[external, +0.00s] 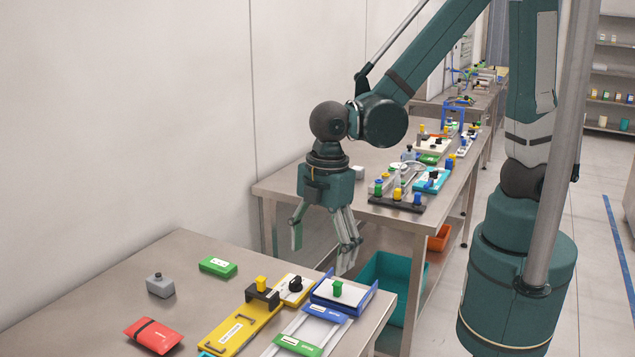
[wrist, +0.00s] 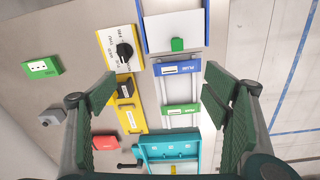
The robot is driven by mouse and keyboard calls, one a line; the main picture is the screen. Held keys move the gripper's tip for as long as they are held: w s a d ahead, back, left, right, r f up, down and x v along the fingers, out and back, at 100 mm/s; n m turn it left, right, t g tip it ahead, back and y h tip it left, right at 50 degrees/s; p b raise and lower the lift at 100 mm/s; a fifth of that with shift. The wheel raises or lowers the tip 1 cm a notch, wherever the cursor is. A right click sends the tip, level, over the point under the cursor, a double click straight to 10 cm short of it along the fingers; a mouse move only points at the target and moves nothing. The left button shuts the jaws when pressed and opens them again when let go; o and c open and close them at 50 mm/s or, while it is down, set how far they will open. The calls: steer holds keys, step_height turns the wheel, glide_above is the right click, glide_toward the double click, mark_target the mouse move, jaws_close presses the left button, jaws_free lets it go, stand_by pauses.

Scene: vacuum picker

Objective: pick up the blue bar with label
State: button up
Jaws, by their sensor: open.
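The blue bar with a white label (external: 326,311) lies across two pale rails on the near table, below a blue-sided tray. In the wrist view, the blue bar (wrist: 181,69) is in the upper middle, its label facing up. A green bar with a label (wrist: 181,109) crosses the same rails, also seen in the external view (external: 298,345). My gripper (external: 322,245) is open and empty, held above the far edge of the near table, apart from the bar. In the wrist view, its spread fingers (wrist: 160,85) frame the rails and the bar.
The blue-sided tray (external: 345,294) holds a white plate and green block (external: 337,289). A yellow plate with a black clamp (external: 240,325) stands left of the rails.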

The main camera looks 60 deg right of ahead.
steer(key=n, duration=0.2)
glide_toward(322, 314)
steer(key=shift+w+f+g+h, duration=0.2)
steer(key=shift+g+h, duration=0.1)
steer(key=shift+f, duration=1.3)
steer(key=shift+f, duration=0.15)
steer(key=shift+a+f+b, duration=0.15)
steer(key=shift+f+b, duration=0.35)
steer(key=shift+f, duration=1.95)
steer(key=shift+c, duration=0.7)
steer(key=c, duration=0.8)
